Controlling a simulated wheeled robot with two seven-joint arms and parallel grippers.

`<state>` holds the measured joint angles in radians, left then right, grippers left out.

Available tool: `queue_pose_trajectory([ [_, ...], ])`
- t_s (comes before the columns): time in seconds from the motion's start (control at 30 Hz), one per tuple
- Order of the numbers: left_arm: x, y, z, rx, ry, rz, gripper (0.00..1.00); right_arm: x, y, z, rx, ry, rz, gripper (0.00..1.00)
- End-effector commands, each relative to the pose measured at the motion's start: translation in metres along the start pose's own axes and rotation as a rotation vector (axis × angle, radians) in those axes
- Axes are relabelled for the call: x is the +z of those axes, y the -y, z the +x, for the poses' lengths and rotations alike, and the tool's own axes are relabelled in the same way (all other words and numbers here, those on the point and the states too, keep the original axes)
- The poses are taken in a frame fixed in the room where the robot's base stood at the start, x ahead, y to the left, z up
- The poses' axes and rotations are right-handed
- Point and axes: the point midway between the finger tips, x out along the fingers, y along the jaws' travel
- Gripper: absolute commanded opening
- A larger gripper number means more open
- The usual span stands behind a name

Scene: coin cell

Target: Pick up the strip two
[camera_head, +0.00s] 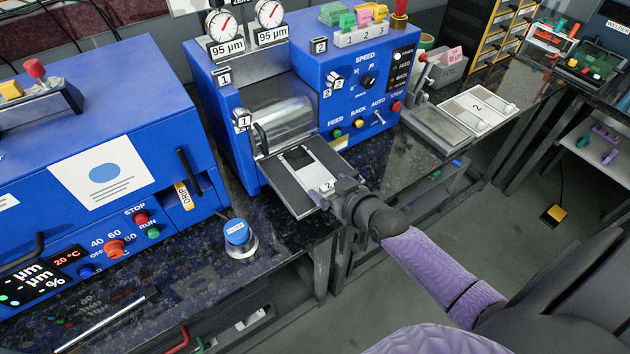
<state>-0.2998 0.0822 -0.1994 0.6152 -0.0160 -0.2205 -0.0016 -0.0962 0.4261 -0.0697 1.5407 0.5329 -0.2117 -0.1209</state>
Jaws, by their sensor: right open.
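Strip two is a pale strip (313,172) with a dark patch at its far end and a "2" label at its near end. It lies on the dark metal outfeed plate (288,187) in front of the blue roller machine's shiny roll. My right gripper (333,193) is at the near end of the strip, by the "2" label, with its jaws open. Whether the fingers straddle or touch the strip is too small to tell. The gripper partly hides the plate's near right corner. My left gripper is not in view.
The blue roller machine (300,75), with dials and knobs, stands behind the plate. A blue oven-like machine (130,120) is at left. A blue-topped metal cup (238,238) stands on the dark bench.

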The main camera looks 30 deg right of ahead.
Motion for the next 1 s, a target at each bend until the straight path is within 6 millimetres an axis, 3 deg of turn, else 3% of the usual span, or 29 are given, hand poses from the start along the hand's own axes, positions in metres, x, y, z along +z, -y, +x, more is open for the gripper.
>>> queue_pose_trajectory([
  [0.23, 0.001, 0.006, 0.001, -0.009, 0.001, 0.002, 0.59, 0.0, 0.0, 0.005, -0.001, 0.001, -0.001, 0.94],
  [0.27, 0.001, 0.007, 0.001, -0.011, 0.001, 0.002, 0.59, 0.0, 0.0, 0.005, -0.001, 0.001, -0.001, 0.9],
  [0.7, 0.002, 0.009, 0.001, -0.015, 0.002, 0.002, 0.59, 0.0, 0.0, 0.004, 0.0, 0.001, -0.001, 0.0],
  [1.0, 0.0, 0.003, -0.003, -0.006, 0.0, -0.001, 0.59, -0.007, 0.0, 0.002, -0.001, 0.0, 0.0, 0.0],
])
